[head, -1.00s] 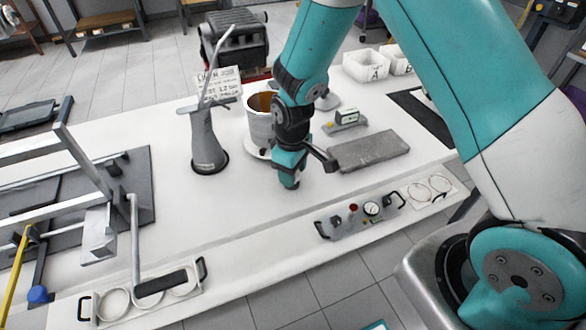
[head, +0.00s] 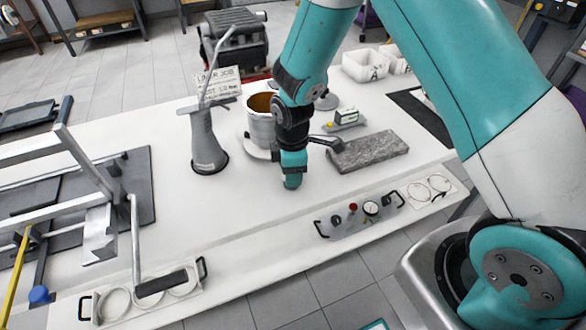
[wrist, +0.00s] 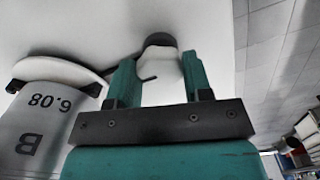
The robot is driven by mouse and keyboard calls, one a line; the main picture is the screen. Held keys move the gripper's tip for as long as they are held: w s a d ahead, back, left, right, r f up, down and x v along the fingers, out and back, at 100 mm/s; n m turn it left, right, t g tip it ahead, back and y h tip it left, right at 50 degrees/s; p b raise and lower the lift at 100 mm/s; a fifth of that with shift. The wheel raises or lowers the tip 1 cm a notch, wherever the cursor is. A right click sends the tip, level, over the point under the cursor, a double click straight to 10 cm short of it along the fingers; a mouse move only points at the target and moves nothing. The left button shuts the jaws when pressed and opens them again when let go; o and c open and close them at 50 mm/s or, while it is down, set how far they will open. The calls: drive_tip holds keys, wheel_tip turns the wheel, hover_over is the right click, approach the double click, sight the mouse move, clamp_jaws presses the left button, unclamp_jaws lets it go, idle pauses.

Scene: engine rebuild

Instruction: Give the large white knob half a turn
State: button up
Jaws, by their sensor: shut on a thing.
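The large white knob (wrist: 160,64) sits between the two teal fingers of my gripper (wrist: 160,76) in the wrist view. A dark band shows at its far end and a thin dark line beside the left finger. My gripper is shut on the knob, one finger on either side. In the head view my gripper (head: 292,182) points down at the white bench, and the knob is hidden behind it.
A grey cylinder with a brown inside (head: 261,128) stands on a white disc just behind my gripper; it shows marked B in the wrist view (wrist: 40,125). A grey oil can (head: 208,145) stands left, a grey stone slab (head: 370,152) right.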

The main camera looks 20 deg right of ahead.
idle(0.4)
drive_tip(key=o, duration=0.9)
wheel_tip(320, 180, up, 18)
drive_tip(key=shift+f+b, duration=0.25)
drive_tip(key=shift+b, duration=0.1)
drive_tip(key=s+a+r+m+y, duration=0.1)
drive_tip(key=s+r+m, duration=0.1)
drive_tip(key=s, duration=0.5)
drive_tip(key=s+a+r+m+y, duration=0.1)
drive_tip(key=s+a+r+m, duration=0.1)
drive_tip(key=s, duration=0.5)
drive_tip(key=s+a+r+m+y, duration=0.1)
drive_tip(key=s+r+m+y, duration=0.1)
drive_tip(key=s, duration=0.6)
drive_tip(key=shift+a+r+m, duration=0.2)
drive_tip(key=shift+r+m, duration=0.25)
drive_tip(key=shift+r, duration=0.2)
drive_tip(key=shift+a+r+m, duration=0.2)
drive_tip(key=shift+r+m, duration=0.25)
drive_tip(key=shift+r, duration=0.2)
